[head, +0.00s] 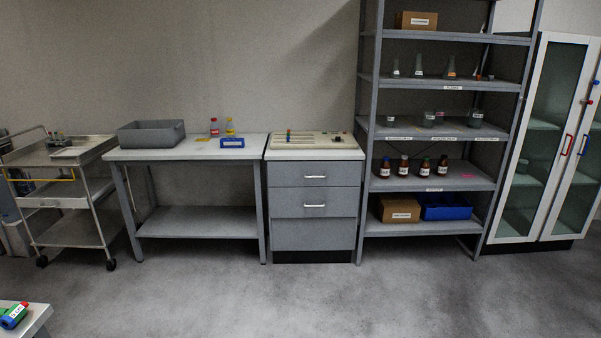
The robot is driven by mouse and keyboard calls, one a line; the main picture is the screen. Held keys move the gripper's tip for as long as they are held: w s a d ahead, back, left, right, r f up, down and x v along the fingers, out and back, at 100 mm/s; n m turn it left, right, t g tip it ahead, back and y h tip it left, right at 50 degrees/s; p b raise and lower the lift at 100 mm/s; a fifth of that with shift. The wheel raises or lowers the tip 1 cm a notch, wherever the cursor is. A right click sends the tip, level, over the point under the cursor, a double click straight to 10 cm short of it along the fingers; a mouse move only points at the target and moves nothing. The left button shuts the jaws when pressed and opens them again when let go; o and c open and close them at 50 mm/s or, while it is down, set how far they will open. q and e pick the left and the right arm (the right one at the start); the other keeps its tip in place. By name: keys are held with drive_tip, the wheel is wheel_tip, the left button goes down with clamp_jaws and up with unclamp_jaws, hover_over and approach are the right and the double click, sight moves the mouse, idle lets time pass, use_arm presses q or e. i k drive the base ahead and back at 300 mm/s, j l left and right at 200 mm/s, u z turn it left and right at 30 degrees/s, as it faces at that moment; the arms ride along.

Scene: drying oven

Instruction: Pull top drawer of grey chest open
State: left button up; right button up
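The grey chest (315,236) stands against the back wall, between the grey table and the tall shelf. Its top drawer (292,175) looks closed, with a pale bar handle (315,177) across its front. A second drawer (288,205) with a similar handle (315,205) is below it and also looks closed. A plain grey panel fills the front under the drawers. Neither of my grippers is in the head view.
A grey table (190,155) with a grey bin (151,134) adjoins the chest's left. A shelf rack (440,185) with bottles stands at its right. A metal trolley (62,200) is far left. A white table corner (38,312) is front left. The floor ahead is clear.

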sight(280, 173)
drive_tip(key=i, duration=1.65)
drive_tip(key=i+z, duration=0.25)
drive_tip(key=i, duration=0.3)
drive_tip(key=i+z, duration=0.25)
drive_tip(key=i, duration=0.3)
drive_tip(key=i+j+z, duration=0.25)
drive_tip(key=i, duration=0.3)
